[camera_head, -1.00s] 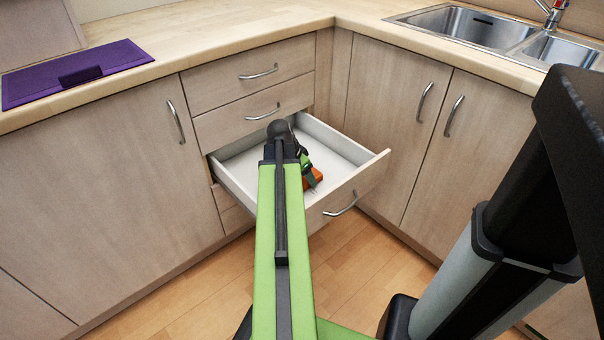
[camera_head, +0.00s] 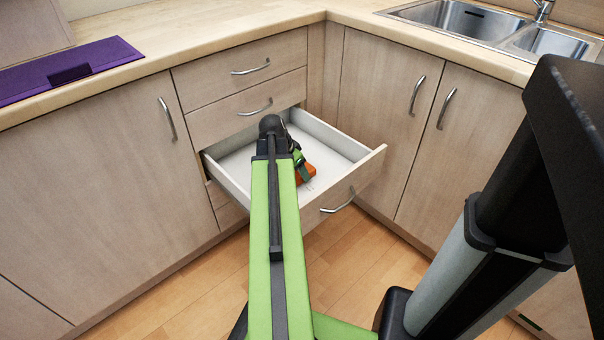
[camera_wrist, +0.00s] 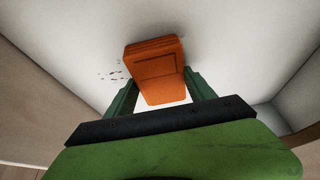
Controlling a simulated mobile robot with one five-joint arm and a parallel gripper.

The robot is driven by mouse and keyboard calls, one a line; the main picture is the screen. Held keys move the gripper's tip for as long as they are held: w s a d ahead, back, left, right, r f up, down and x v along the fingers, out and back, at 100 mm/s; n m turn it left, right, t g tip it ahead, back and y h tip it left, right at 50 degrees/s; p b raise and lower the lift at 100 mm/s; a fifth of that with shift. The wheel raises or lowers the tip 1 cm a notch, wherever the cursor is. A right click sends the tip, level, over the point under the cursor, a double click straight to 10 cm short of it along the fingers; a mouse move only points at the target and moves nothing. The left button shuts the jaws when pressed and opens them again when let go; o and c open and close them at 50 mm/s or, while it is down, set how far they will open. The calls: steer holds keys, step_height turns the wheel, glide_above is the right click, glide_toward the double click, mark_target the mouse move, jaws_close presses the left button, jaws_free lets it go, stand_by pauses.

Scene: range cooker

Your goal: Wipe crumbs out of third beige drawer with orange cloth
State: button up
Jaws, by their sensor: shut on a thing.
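The third drawer (camera_head: 368,172) is pulled out, with a white interior and a beige wooden front. The orange cloth (camera_wrist: 155,68) is a folded pad held between the fingers of my gripper (camera_wrist: 160,92), which is shut on it. The cloth (camera_head: 306,173) also shows inside the drawer in the head view, partly hidden by my arm. In the wrist view the cloth is at or just above the white drawer floor; contact cannot be told.
Two shut drawers (camera_head: 250,98) are above the open one. Cupboard doors (camera_head: 400,125) stand to the right and another cupboard door (camera_head: 90,180) to the left. The drawer's side walls (camera_head: 226,184) bound the space around my gripper. A sink (camera_head: 470,30) is in the worktop.

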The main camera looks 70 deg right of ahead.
steer(key=shift+w+d+r, duration=0.1)
steer(key=shift+w+d, duration=0.45)
steer(key=shift+w, duration=0.55)
steer(key=shift+w+d+f, duration=0.1)
steer(key=shift+w+d, duration=0.45)
steer(key=shift+w, duration=0.5)
steer(key=shift+w+d+r, duration=0.1)
steer(key=shift+w+d, duration=0.45)
steer(key=shift+w, duration=0.65)
steer(key=shift+w, duration=0.1)
steer(key=shift+w+d, duration=0.4)
steer(key=shift+w, duration=0.4)
steer(key=shift+w+d, duration=0.4)
steer(key=shift+w, duration=0.35)
step_height(320, 180, up, 6)
steer(key=p, duration=0.6)
steer(key=shift+r+p, duration=1.35)
steer(key=shift+p, duration=0.2)
